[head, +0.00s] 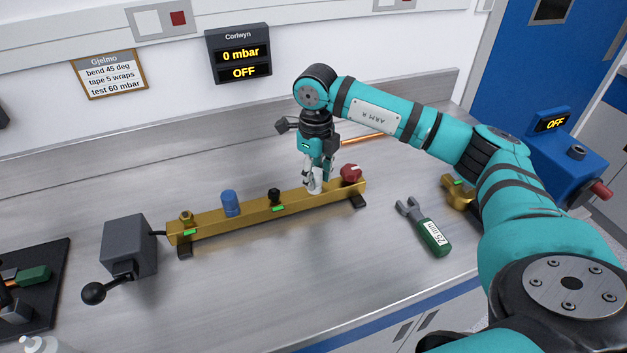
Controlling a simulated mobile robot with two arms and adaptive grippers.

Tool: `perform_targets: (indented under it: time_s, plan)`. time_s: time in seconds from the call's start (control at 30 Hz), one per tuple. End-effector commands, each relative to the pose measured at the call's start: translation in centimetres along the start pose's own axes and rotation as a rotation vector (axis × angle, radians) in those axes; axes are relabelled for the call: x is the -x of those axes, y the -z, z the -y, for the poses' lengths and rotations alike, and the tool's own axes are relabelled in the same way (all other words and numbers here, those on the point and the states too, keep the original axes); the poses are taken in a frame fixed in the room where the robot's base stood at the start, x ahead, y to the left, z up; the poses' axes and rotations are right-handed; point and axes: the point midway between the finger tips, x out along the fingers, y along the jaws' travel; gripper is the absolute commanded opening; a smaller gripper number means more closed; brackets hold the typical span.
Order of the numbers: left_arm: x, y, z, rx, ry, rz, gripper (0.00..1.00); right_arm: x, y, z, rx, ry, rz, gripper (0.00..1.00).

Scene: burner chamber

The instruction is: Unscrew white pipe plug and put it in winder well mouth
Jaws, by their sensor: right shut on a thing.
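The white pipe plug (314,186) stands upright on the brass bar (250,207), towards its right end. My right gripper (317,178) points down from above and is shut on the plug, partly hiding it. The plug's lower end meets the bar's top; its thread cannot be seen. I cannot tell for sure which thing is the winder well mouth. A blue machine (563,165) at the right has a dark round fitting (577,152) on top. My left gripper is not in view.
On the bar are a red knob (351,173) right of the plug, a black fitting (274,195) and a blue cap (230,203). A grey crank box (130,247) stands left. A green-handled 25 mm spanner (427,230) lies right. The front bench middle is clear.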

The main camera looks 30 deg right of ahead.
Motion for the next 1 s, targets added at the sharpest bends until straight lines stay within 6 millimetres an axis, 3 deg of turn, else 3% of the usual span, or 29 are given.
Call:
perform_targets:
  time_s: [0.23,0.4,1.0]
  plan:
    - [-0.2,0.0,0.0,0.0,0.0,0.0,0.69,-0.1,0.0,0.0,0.034,0.0,0.0,0.0]
    - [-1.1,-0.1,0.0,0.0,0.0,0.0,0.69,-0.1,-0.1,0.1,0.272,0.0,0.002,0.0]
    - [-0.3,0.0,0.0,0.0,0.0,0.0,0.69,0.9,-0.1,0.1,0.258,0.0,0.002,0.0]
